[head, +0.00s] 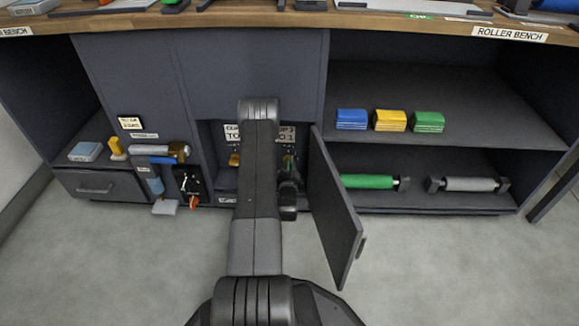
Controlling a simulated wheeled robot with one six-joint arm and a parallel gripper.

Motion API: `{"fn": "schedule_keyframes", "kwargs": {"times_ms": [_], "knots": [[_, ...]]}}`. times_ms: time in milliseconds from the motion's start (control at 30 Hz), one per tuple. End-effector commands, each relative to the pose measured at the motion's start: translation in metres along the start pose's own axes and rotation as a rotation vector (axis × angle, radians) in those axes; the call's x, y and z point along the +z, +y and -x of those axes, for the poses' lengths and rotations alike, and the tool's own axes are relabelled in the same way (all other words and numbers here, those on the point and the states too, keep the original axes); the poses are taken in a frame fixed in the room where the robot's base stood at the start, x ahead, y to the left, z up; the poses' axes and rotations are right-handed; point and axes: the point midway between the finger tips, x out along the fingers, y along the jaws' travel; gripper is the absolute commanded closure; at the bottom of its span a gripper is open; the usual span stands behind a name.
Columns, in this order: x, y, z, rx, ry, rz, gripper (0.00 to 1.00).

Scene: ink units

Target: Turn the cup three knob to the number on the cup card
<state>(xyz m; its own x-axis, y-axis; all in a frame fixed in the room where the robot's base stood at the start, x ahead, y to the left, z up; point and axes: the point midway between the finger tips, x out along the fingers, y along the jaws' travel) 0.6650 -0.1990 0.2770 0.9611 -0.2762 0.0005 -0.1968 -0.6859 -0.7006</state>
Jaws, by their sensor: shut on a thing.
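Inside an open cupboard below the bench, white card lettering shows on both sides of my arm. The right piece (287,133) reads what looks like "P3" over "O 1"; the left piece (232,131) starts "CU" over "TO". My arm hides the part between. My gripper (289,176) is inside the cupboard at the right, shut on what seems to be the cup three knob, in front of a small green part (289,161). The knob and its pointer are hidden behind the gripper.
The cupboard door (335,210) stands open toward me, close right of my gripper. Tools hang left of the cupboard. Blue (351,119), yellow (390,120) and green (428,122) blocks and rollers (469,184) lie on the right shelves. The floor in front is clear.

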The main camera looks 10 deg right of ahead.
Motion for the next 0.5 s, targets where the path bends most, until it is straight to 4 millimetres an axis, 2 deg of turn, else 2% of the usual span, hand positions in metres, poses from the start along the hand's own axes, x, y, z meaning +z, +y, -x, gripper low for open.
{"fn": "schedule_keyframes", "kwargs": {"times_ms": [433, 467, 500], "knots": [[0.0007, 0.0009, 0.0008, 0.002, -0.002, -0.01, 1.0], [0.0007, 0.0009, 0.0008, 0.002, -0.002, -0.01, 0.83], [0.0007, 0.0009, 0.0008, 0.002, -0.002, -0.01, 0.76]]}}
